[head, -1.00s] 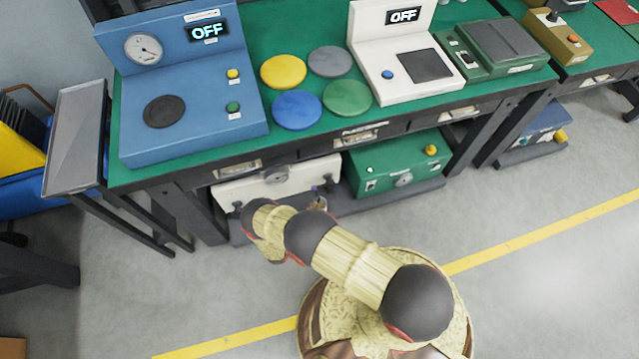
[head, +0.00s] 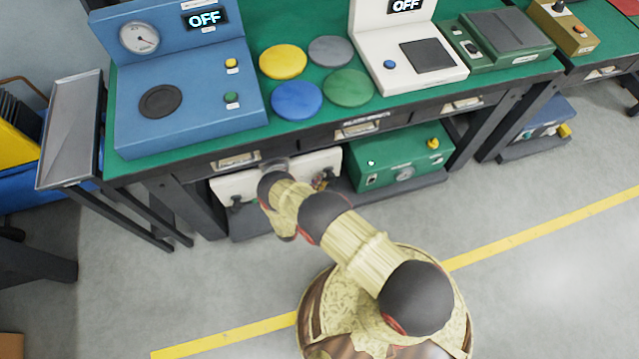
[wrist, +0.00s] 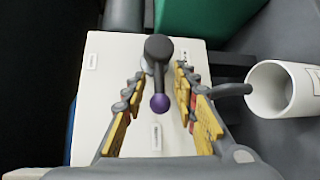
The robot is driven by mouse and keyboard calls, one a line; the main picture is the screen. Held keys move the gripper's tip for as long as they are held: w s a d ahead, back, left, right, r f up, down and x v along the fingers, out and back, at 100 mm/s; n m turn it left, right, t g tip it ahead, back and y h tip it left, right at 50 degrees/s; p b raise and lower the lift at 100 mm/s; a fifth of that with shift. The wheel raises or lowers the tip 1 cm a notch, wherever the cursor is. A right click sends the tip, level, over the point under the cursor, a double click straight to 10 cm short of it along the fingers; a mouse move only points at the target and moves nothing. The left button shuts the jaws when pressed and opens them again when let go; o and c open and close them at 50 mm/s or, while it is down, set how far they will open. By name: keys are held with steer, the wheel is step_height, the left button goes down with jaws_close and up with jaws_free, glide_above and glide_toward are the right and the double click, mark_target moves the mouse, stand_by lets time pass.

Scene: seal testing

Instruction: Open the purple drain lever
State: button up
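The drain lever (wrist: 160,82) shows in the wrist view as a dark stem with a purple ball at its end, set on a white box (wrist: 105,75). My gripper (wrist: 158,108) is open, with its yellow-padded fingers on either side of the lever. A gap shows between the purple ball and each finger, so the fingers do not appear to touch it. In the head view the white box (head: 232,186) stands on the low shelf under the bench. My arm hides part of that box, and my fingers are hard to make out there.
A green box (head: 395,162) sits right of the white box on the shelf. The bench (head: 190,160) overhangs both. The floor in front is clear.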

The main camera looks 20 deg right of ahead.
steer(key=shift+c, duration=1.2)
jaws_close()
